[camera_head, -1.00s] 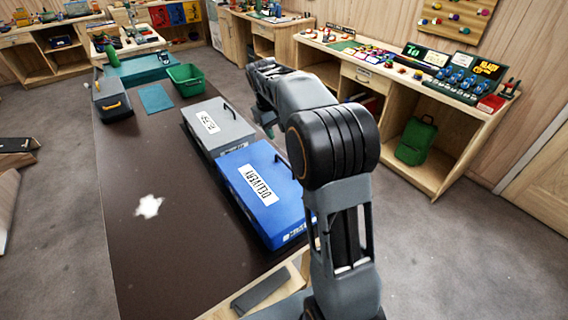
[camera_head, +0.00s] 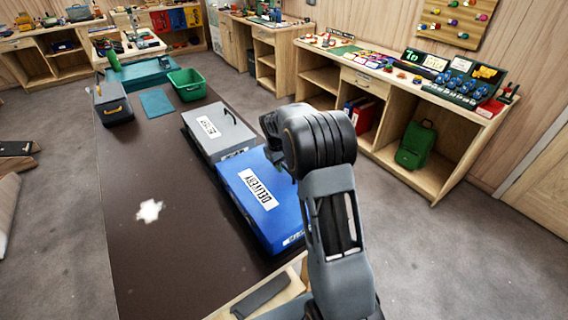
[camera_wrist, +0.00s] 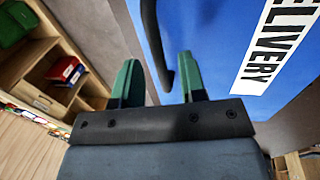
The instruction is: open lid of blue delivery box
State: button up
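The blue delivery box (camera_head: 240,206) sits on the dark table with its lid lying flat and shut. Its white DELIVERY label (camera_head: 257,187) faces up. In the wrist view the blue lid (camera_wrist: 212,30) fills the upper right, and a black curved handle (camera_wrist: 153,40) runs along its edge. My gripper (camera_wrist: 158,72) is open, with its two green fingers apart. The handle's lower part shows in the gap between the fingers; I cannot tell whether they touch it. In the head view my arm hides the gripper and the handle.
A grey box (camera_head: 213,125) with its own handle stands against the blue box's far side. A green bin (camera_head: 187,88), a teal mat (camera_head: 156,104) and a dark toolbox (camera_head: 112,105) are farther back.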

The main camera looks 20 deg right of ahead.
jog(key=shift+f, duration=0.25)
jog(key=shift+c, duration=0.2)
grip_shut()
dwell(0.3)
